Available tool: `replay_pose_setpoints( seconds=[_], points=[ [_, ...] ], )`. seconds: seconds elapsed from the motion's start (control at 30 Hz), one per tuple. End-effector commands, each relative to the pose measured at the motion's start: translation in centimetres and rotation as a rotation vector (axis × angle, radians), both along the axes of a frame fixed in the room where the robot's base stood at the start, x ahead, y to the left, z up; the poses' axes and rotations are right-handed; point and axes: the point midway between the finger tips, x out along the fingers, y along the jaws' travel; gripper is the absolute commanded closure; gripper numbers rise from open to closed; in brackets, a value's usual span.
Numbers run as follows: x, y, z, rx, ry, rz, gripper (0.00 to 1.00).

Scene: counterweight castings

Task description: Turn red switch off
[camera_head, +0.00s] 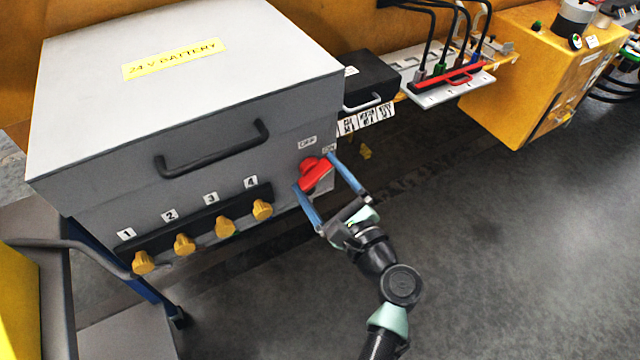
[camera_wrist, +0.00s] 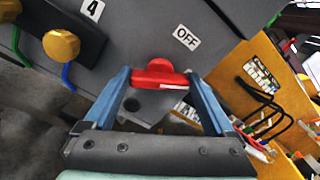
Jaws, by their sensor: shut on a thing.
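The red switch (camera_head: 314,172) is a rotary knob on the right end of the grey battery box's front face (camera_head: 285,185). An OFF label (camera_head: 307,142) is above it, and an ON label (camera_head: 329,149) is to its upper right. My gripper (camera_head: 314,174) has its two blue fingers on either side of the red switch, shut on it. In the wrist view the red switch (camera_wrist: 160,73) lies crosswise between the fingertips, with the OFF label (camera_wrist: 186,37) above right. The ON label is not visible in the wrist view.
Several yellow knobs (camera_head: 224,226) labelled 1 to 4 sit left of the switch. A black handle (camera_head: 213,150) juts out above them. A black box (camera_head: 365,80) and a shelf with cables (camera_head: 447,88) stand to the right. The floor at right is open.

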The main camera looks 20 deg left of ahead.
Motion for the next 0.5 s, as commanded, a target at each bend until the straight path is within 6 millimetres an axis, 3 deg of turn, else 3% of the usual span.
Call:
replay_pose_setpoints(
  seconds=[0.5],
  points=[
    [-0.12,0.05,-0.65,-0.302,-0.387,0.000,0.66]
  ],
)
